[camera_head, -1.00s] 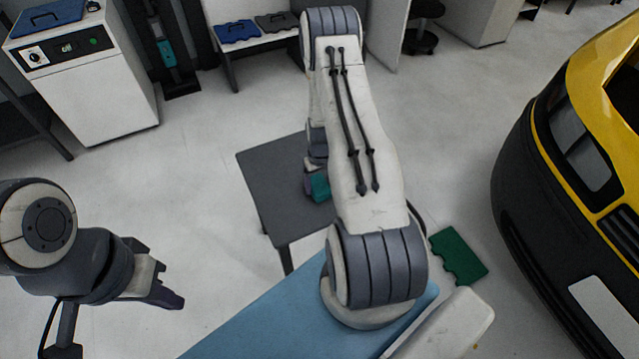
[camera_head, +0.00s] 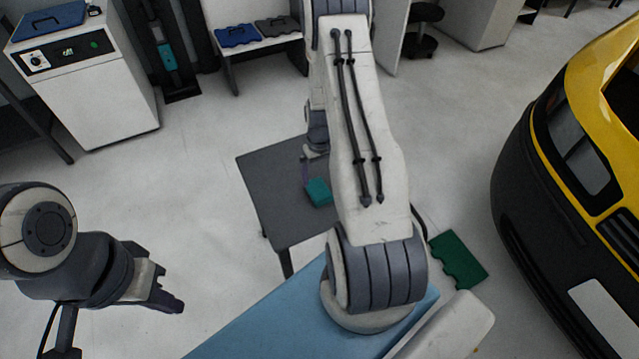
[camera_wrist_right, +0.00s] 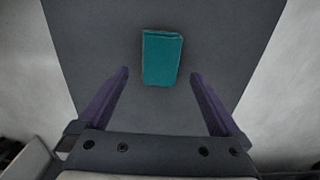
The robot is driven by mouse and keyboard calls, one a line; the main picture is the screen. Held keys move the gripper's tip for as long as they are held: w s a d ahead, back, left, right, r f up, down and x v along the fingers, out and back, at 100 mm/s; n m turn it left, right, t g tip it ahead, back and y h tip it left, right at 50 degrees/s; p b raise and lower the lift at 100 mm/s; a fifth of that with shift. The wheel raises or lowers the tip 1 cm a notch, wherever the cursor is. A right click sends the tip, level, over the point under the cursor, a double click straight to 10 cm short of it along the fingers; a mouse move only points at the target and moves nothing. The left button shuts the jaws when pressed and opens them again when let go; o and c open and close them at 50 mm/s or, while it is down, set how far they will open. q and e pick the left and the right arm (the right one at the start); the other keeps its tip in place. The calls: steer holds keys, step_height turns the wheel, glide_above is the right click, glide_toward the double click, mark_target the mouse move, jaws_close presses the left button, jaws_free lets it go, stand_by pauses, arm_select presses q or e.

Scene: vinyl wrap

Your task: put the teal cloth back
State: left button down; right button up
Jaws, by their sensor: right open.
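The teal cloth (camera_head: 319,192) is a small folded block lying on the dark grey table (camera_head: 262,180). In the right wrist view the cloth (camera_wrist_right: 161,58) lies flat on the grey surface, just beyond and between the fingertips. My right gripper (camera_wrist_right: 158,72) is open and empty, with a finger on each side and clear of the cloth. In the head view it is mostly hidden behind my right arm. My left gripper (camera_head: 172,289) hangs over bare floor at the lower left, away from the table. It looks empty, its fingers seen from the side.
A yellow and black vehicle (camera_head: 560,190) stands at the right. A green sheet (camera_head: 458,260) is right of my right arm. A white cabinet (camera_head: 90,90) and a bench with blue and grey folded pieces (camera_head: 237,35) stand at the back. Floor left of the table is clear.

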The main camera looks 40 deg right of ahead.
mark_target(320, 190)
steer(key=a+r+n, duration=0.4)
steer(key=a+r, duration=1.4)
steer(key=a, duration=0.2)
steer(key=s+a+r+n, duration=0.3)
steer(key=s+a, duration=0.4)
steer(key=s, duration=0.3)
steer(key=s+a+r+n+y, duration=0.1)
steer(key=s+a+r+n, duration=0.2)
steer(key=s+a+r, duration=0.3)
steer(key=s+a, duration=0.1)
steer(key=s, duration=0.4)
steer(key=shift+r, duration=0.15)
